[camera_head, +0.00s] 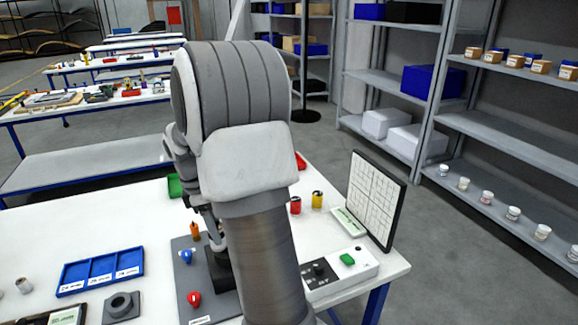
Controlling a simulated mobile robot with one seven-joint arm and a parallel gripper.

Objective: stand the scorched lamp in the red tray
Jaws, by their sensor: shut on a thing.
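My arm fills the middle of the view and hides much of the table. My gripper (216,238) shows only in part at the arm's left edge, low over a grey board (209,308). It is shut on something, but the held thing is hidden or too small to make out. I cannot pick out the scorched lamp for certain. Small orange (195,231), blue (186,257) and red (194,299) lamp-like pieces stand on the board, left of my gripper. A red edge (301,161), perhaps the red tray, peeks out behind my arm; the remainder is hidden.
A blue compartment tray (101,271) and a dark grey ring fixture (121,306) lie left of the board. A green bin (175,186) is behind. Red (295,206) and yellow (318,200) cylinders, an upright grid panel (376,198) and a control box (340,273) stand right.

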